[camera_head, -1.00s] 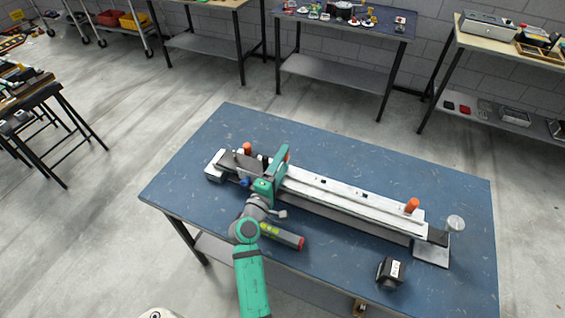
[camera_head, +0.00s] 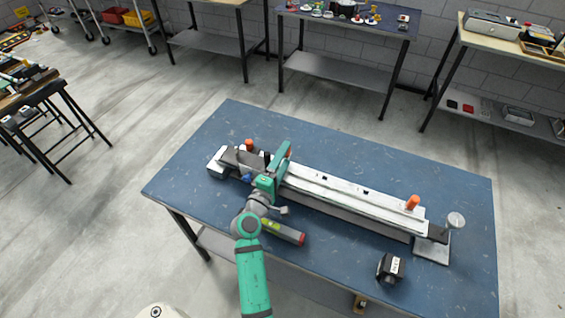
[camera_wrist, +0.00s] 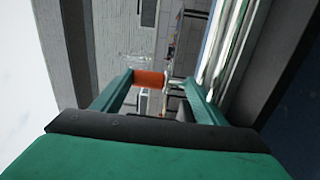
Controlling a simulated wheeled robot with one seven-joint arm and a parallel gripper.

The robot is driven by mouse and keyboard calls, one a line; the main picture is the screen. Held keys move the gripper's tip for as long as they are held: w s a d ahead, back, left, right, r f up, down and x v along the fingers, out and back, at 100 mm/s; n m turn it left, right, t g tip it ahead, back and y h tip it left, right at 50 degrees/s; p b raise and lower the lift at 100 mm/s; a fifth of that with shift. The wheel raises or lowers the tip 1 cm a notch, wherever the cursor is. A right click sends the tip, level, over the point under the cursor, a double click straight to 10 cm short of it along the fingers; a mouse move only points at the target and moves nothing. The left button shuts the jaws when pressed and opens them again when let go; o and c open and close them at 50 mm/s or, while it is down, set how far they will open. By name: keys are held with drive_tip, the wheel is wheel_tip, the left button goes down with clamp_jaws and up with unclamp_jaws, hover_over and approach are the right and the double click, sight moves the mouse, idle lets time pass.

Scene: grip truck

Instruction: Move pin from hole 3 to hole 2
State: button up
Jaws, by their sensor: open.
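A long fixture with a white rail (camera_head: 345,198) lies across the blue table. One orange pin (camera_head: 249,145) stands near its left end and another orange pin (camera_head: 412,202) near its right end. Small dark holes (camera_head: 365,191) show along the rail. My gripper (camera_head: 283,158) is over the left part of the rail, its jaws open. An orange pin head (camera_wrist: 150,78) shows between the fingers in the wrist view, close to the left finger; contact cannot be told. A bit of orange (camera_head: 289,152) peeks out beside my gripper in the head view. The hole below it is hidden.
A grey and green handheld tool with a red end (camera_head: 284,232) lies in front of the rail. A black box with a white label (camera_head: 391,267) sits at the front right. A round-topped stand (camera_head: 455,222) is at the rail's right end. The table's back right is clear.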

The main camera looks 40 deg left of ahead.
drive_tip(key=shift+o, duration=0.5)
drive_tip(key=shift+s+d+r, duration=0.1)
drive_tip(key=shift+s+r, duration=0.05)
drive_tip(key=shift+r, duration=0.65)
drive_tip(key=shift+s+d+r, duration=0.1)
drive_tip(key=shift+s+r, duration=0.05)
drive_tip(key=shift+r, duration=0.6)
drive_tip(key=s+d+r, duration=0.7)
drive_tip(key=s+r, duration=0.3)
drive_tip(key=s, duration=0.1)
drive_tip(key=shift+s, duration=0.2)
